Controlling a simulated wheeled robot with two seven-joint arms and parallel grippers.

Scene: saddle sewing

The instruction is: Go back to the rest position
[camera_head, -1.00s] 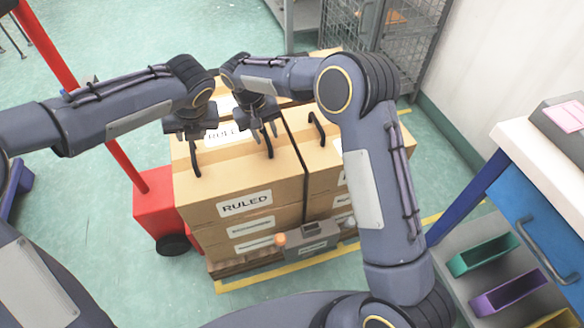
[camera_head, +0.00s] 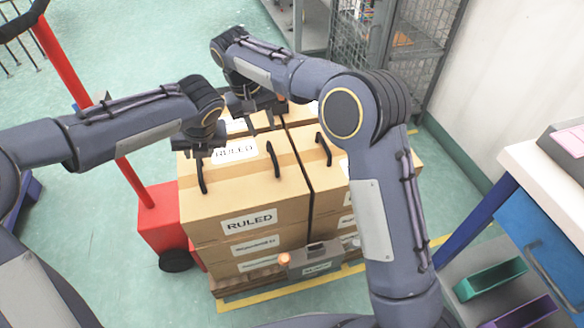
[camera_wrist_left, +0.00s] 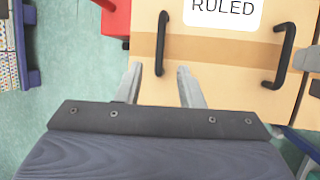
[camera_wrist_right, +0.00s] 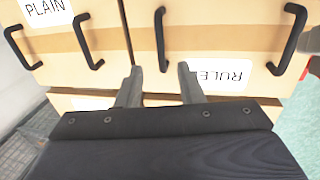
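My left gripper (camera_head: 206,157) is open and empty above the near-left cardboard box, which is labelled RULED (camera_head: 249,222). In the left wrist view its fingers (camera_wrist_left: 158,78) stand apart, with a black handle (camera_wrist_left: 162,44) showing between and beyond them. My right gripper (camera_head: 262,126) is farther back, above the rear of the stack. In the right wrist view its fingers (camera_wrist_right: 160,78) are open and empty. A black handle (camera_wrist_right: 160,38) shows beyond them; whether it lies between the tips in depth is unclear.
The boxes stand stacked on a wooden pallet with a grey block (camera_head: 316,260) at its front. A red pallet truck (camera_head: 160,220) is on the left. A white worktop (camera_head: 545,195) and bins (camera_head: 490,278) are on the right, a wire cage (camera_head: 400,60) behind.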

